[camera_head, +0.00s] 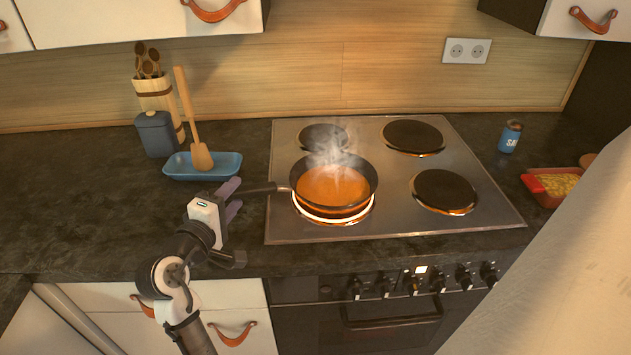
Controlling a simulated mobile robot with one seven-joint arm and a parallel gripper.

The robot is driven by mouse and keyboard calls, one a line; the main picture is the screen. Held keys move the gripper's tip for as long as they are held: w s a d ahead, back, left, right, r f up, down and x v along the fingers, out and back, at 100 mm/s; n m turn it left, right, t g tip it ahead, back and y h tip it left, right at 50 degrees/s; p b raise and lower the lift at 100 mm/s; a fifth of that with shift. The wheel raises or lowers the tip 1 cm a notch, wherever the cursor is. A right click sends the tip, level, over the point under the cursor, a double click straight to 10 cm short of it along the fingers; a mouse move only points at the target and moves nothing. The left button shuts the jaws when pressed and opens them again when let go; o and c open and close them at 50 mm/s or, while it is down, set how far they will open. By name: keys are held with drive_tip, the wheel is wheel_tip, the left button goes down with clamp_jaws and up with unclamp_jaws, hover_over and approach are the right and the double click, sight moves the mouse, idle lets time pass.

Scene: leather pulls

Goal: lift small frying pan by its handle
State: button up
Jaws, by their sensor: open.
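The small frying pan (333,187) sits on the front left hob plate, which glows orange around its edge. The pan is dark, holds orange contents and gives off steam. Its dark handle (262,189) points left, towards my gripper. My gripper (236,197) is open at the left end of the handle, with its purple-grey fingers around or beside the handle end. I cannot tell whether the fingers touch the handle.
A blue tray (222,165) with a wooden utensil lies behind my gripper. A blue jar (157,133) and a utensil holder (155,92) stand further back. A blue can (510,137) and a red dish (545,190) are right of the hob (395,217).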

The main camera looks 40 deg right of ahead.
drive_tip(key=shift+w+d+f, duration=0.1)
drive_tip(key=shift+w+d, duration=0.2)
drive_tip(key=shift+d, duration=0.15)
clamp_jaws()
